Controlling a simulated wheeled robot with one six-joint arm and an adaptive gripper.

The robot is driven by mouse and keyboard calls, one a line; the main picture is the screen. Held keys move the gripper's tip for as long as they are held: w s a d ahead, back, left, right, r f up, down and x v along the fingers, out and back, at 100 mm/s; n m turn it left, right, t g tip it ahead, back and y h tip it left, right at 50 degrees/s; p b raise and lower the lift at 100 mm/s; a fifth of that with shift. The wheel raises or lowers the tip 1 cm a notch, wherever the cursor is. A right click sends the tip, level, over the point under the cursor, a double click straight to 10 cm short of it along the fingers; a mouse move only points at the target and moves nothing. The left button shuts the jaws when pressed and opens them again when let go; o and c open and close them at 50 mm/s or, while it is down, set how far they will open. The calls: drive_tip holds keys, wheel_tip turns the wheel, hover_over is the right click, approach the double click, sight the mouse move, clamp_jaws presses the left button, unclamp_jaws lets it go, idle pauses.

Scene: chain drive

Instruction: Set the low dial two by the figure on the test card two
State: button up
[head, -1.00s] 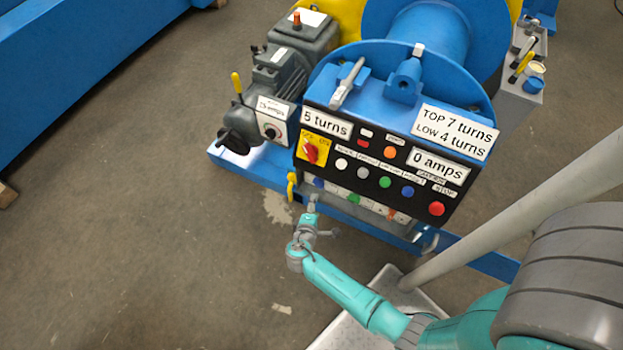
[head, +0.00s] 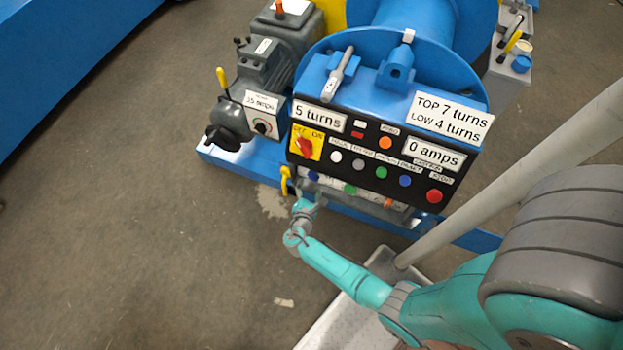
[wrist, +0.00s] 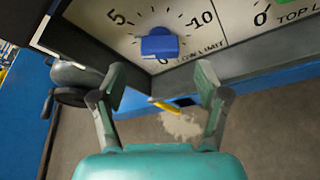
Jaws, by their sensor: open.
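The low dial is a blue knob (wrist: 160,44) on a white plate marked 0, 5 and 10 in the wrist view; its label reads LOW LIMIT. In the head view a blue knob (head: 313,177) sits at the left of the lower panel strip. I cannot tell which figure the knob points to. My gripper (wrist: 162,82) is open and empty, its fingers below the knob and to either side, apart from it. In the head view my gripper (head: 305,204) is small beside the lower strip. The white card (head: 450,117) reads TOP 7 turns, LOW 4 turns.
A TOP LIMIT scale (wrist: 285,12) is right of the dial. A black panel (head: 375,155) above has several buttons, a red switch (head: 306,146), and signs reading 5 turns and 0 amps. A yellow handle (head: 285,180) stands left of the strip. Open floor lies in front.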

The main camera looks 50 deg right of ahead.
sight(312, 180)
drive_tip(key=shift+x, duration=2.6)
drive_tip(key=c, duration=1.2)
